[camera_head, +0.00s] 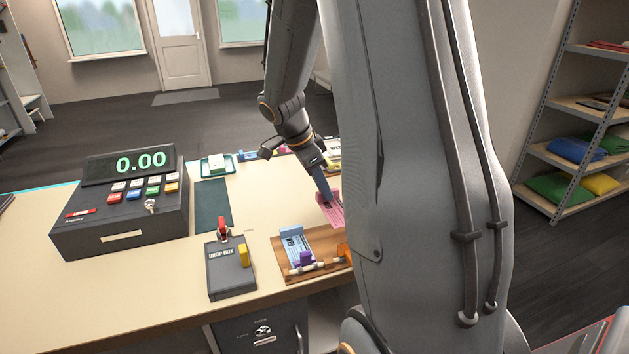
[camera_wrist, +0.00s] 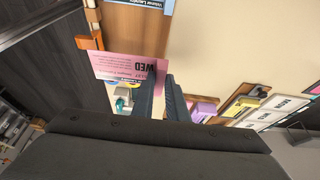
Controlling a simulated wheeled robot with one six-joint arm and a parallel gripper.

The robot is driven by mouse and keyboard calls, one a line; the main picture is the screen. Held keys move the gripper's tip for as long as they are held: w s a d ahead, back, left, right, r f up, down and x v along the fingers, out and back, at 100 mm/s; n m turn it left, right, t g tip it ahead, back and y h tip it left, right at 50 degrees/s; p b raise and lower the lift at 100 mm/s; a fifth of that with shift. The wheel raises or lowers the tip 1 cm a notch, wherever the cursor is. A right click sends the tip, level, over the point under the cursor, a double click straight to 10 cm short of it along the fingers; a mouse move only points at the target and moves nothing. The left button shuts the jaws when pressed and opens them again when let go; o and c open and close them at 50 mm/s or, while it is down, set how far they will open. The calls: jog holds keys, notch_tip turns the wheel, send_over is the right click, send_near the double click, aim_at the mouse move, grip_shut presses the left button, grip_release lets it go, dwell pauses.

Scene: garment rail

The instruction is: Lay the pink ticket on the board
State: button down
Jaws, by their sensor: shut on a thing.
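The pink ticket (camera_head: 331,211) is held in my gripper (camera_head: 326,197) above the counter, just beyond the board's far edge in the head view. In the wrist view my gripper (camera_wrist: 160,80) has its two dark fingers at the ticket (camera_wrist: 128,68), which shows the print "WED". The brown wooden board (camera_head: 318,277) lies near the counter's front edge. A blue ticket (camera_head: 295,247), a purple clip (camera_head: 304,259) and an orange clip (camera_head: 343,251) are on it. My arm hides the board's right end. The wrist view shows part of the board (camera_wrist: 138,28) and the orange clip (camera_wrist: 90,42).
A drop box (camera_head: 230,270) stands left of the board. A cash register (camera_head: 122,205) is further left, beside a dark green mat (camera_head: 213,205). A green tray (camera_head: 217,168) and other small items stand along the back. Bare counter lies between the mat and my gripper.

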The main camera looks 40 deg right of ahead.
aim_at(320, 200)
jog(key=shift+s+f+b, duration=0.1)
jog(key=shift+f+b, duration=1.45)
jog(key=shift+f, duration=1.6)
jog(key=shift+f+b, duration=1.05)
jog(key=shift+b, duration=0.1)
jog(key=shift+f+b, duration=0.25)
jog(key=shift+b, duration=0.95)
jog(key=c, duration=1.2)
grip_release()
jog(key=shift+r+p, duration=1.3)
jog(key=shift+r, duration=1.2)
jog(key=shift+r, duration=0.15)
